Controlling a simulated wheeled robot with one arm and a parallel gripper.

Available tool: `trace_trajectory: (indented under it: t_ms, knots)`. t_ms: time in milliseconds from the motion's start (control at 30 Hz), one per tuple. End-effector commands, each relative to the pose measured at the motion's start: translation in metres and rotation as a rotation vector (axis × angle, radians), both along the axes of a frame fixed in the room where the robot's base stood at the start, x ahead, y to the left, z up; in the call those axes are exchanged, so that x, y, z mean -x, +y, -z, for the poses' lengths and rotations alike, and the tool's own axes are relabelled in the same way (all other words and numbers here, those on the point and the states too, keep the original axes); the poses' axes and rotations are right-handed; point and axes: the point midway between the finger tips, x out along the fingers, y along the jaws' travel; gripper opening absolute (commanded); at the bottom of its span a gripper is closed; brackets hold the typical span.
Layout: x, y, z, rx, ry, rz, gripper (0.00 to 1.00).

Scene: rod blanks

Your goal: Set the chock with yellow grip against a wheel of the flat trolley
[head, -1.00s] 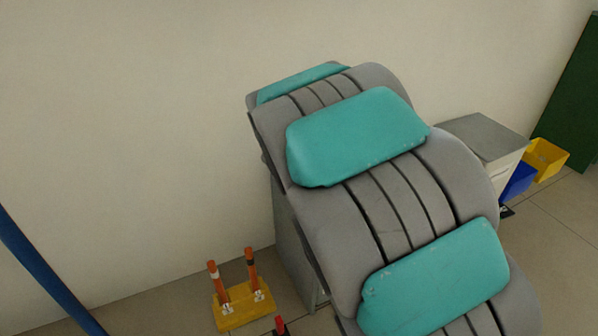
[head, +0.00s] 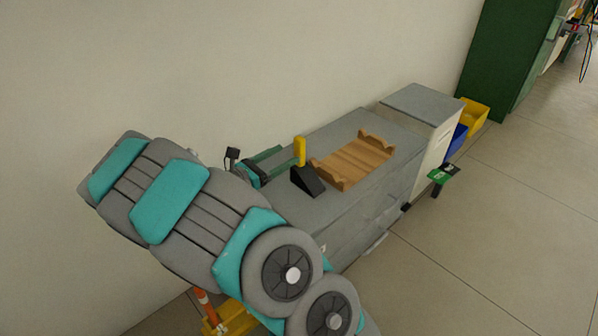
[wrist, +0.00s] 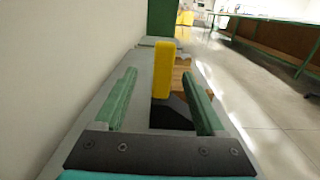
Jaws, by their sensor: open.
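The chock with yellow grip, a black wedge with an upright yellow handle (head: 300,152), stands on a grey cabinet top beside a wooden cradle. In the wrist view its yellow grip (wrist: 164,72) stands upright between my two green fingers, a little beyond them or level with their tips. My gripper (wrist: 160,95) is open, with a gap on both sides of the grip. In the head view my gripper (head: 264,162) is partly hidden behind my arm and lies just left of the chock. I cannot see the flat trolley.
The wooden cradle (head: 352,160) lies right of the chock on the grey cabinet (head: 345,215). A pale wall runs behind it. Blue (head: 456,141) and yellow (head: 474,116) bins are past the cabinet's far end. Open floor lies to the right.

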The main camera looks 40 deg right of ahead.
Motion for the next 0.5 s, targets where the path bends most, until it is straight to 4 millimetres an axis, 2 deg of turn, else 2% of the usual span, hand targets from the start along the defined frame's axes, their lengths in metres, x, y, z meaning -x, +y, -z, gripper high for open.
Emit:
trace_trajectory:
  t_ms: [333,500]
  knots:
    - [0.0,-0.044,0.003,-0.002,0.0,0.004,0.72]
    - [-0.003,-0.059,0.003,-0.002,-0.001,0.002,0.72]
